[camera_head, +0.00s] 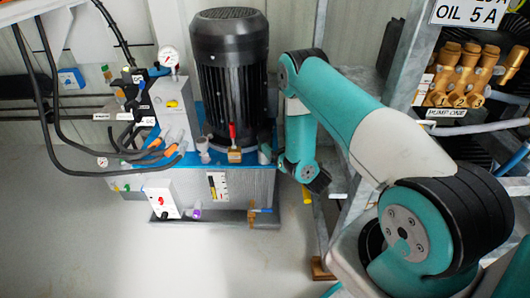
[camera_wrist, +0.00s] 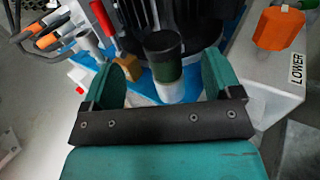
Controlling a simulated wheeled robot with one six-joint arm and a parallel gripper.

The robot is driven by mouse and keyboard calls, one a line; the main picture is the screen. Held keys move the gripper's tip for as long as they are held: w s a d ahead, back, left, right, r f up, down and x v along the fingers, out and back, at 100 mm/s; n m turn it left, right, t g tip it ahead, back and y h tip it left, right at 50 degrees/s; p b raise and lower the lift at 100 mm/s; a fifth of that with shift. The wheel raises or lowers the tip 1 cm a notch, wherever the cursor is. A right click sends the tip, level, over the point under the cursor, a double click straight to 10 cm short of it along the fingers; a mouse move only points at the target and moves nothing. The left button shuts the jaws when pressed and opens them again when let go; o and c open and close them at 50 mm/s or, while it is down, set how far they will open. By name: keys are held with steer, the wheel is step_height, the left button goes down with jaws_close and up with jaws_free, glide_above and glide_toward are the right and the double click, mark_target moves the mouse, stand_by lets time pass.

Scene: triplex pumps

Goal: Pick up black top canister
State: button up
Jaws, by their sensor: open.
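The black top canister (camera_wrist: 166,68) stands upright in the wrist view, with a dark top, a green band and a white lower part. It is on the blue top plate of the pump unit, close to the black motor. My gripper (camera_wrist: 168,82) is open, with one teal finger pad to each side of the canister and visible gaps between. In the head view my gripper (camera_head: 273,158) is small, at the right front corner of the unit beside the motor. The canister is hard to make out there.
The black ribbed motor (camera_head: 231,75) rises just behind. A brass valve with a red handle (camera_head: 234,152) stands to the left, also in the wrist view (camera_wrist: 130,68). An orange knob (camera_wrist: 278,28) sits at the right, near a LOWER label. Floor at the front left is clear.

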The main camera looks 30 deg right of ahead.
mark_target(265, 135)
steer(key=shift+w+f, duration=0.1)
steer(key=shift+f, duration=0.55)
steer(key=shift+w+r, duration=0.1)
steer(key=shift+w, duration=0.3)
steer(key=w+b, duration=0.1)
steer(key=w, duration=0.4)
steer(key=shift+w+b, duration=0.15)
steer(key=shift+b, duration=0.15)
steer(key=shift+w+r, duration=0.1)
steer(key=shift+w, duration=0.5)
steer(key=c, duration=1.4)
steer(key=shift+r, duration=0.1)
